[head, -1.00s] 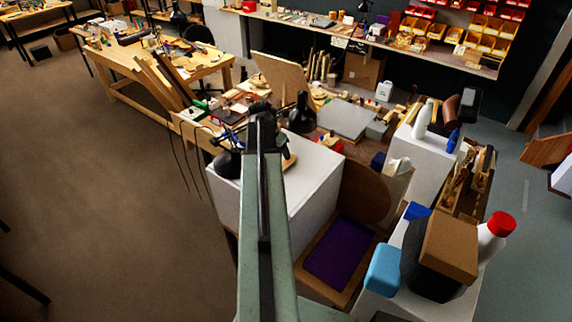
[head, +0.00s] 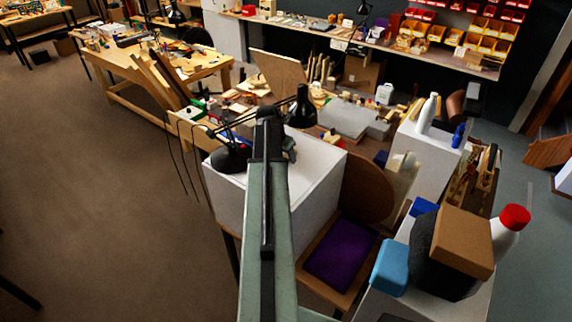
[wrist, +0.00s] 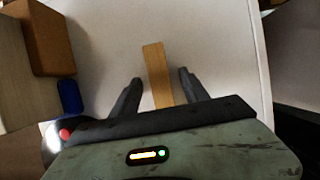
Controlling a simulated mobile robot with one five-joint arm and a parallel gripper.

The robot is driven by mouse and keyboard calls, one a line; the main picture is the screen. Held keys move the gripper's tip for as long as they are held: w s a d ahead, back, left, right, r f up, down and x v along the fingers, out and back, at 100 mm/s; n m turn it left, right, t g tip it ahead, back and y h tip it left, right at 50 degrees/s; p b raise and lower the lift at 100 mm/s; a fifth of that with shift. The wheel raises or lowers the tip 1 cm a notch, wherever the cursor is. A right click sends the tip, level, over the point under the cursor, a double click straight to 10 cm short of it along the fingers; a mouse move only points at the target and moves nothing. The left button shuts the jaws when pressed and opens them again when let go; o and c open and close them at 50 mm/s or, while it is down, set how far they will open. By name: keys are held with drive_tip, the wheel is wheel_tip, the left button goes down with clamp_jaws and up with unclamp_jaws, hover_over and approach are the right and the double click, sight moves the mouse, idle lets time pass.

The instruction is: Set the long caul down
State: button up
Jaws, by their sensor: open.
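The long caul, a narrow pale wooden strip (wrist: 155,68), shows in the wrist view against a white surface. My gripper (wrist: 158,80) is open. Its two dark fingers stand apart on either side of the strip, with a visible gap on each side. The strip's near end is hidden behind my gripper body, and I cannot tell if the strip touches the surface all along. In the head view my arm reaches over the white cabinet (head: 315,168); my arm hides the caul there.
A black desk lamp (head: 232,157) stands on the cabinet left of my arm. A chair with a purple seat (head: 342,252) is to the right. Beyond it a brown box (head: 455,240), a blue item (head: 390,266) and a red-capped bottle (head: 508,232) crowd another surface.

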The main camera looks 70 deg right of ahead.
drive_tip(key=shift+r, duration=0.1)
clamp_jaws()
